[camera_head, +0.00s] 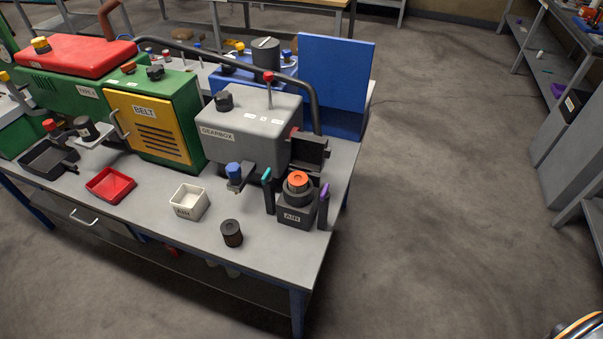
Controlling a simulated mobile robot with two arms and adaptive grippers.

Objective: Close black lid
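A black box labelled AIR (293,215) stands on the workbench near its right end. A round orange-topped part (298,182) sits in its top. A black lid (309,150) stands raised and open behind the box, beside the grey GEARBOX unit. A teal-tipped black latch (267,190) stands upright at the box's left side. A purple-tipped latch (323,207) stands at its right side. Neither of my grippers shows in this view.
The grey workbench (262,262) holds the GEARBOX unit (245,130), a dark cylinder (231,233), a white bin (188,202) and a red tray (111,185). A blue panel (335,72) rises at the back. Open floor lies to the right.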

